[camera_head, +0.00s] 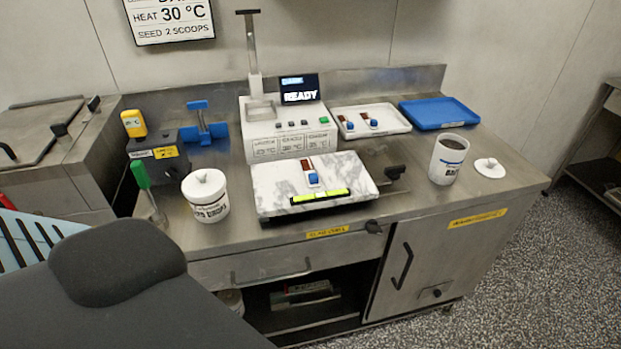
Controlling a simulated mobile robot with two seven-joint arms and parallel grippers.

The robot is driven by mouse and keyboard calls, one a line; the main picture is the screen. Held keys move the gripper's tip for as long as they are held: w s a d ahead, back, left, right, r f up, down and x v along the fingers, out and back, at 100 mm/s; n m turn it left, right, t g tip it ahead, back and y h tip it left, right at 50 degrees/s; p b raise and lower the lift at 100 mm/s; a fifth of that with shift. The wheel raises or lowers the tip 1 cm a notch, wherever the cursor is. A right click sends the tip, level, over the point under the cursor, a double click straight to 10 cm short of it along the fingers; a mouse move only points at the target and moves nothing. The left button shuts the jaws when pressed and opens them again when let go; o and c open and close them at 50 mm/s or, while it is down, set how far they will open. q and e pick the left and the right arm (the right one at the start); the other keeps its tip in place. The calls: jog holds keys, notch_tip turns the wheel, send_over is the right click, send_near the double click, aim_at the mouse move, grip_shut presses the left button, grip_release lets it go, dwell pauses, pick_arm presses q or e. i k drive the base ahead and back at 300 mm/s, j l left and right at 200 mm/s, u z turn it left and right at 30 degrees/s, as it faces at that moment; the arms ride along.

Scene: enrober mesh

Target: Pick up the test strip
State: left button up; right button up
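A small strip (309,173), brown-red at its far end with a white part and a blue near end, lies on the marble slab (358,181) at the middle of the bench; it looks like the test strip. Two similar strips with blue ends, a left one (349,122) and a right one (371,119), lie in the white tray (396,122) behind. Neither of my grippers is in the head view.
A yellow-green bar (320,196) lies along the slab's front. A machine (290,139) reading READY stands behind the slab. A white lidded tub (206,197) stands left; an open white container (446,160) and loose lid (489,168) are right. A blue tray (438,113) is behind.

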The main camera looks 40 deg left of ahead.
aim_at(312, 177)
jog(key=k+j+z, duration=0.4)
jog(key=j, duration=0.2)
jog(key=k+j+z, duration=0.8)
jog(key=k+j, duration=0.1)
jog(key=k, duration=0.1)
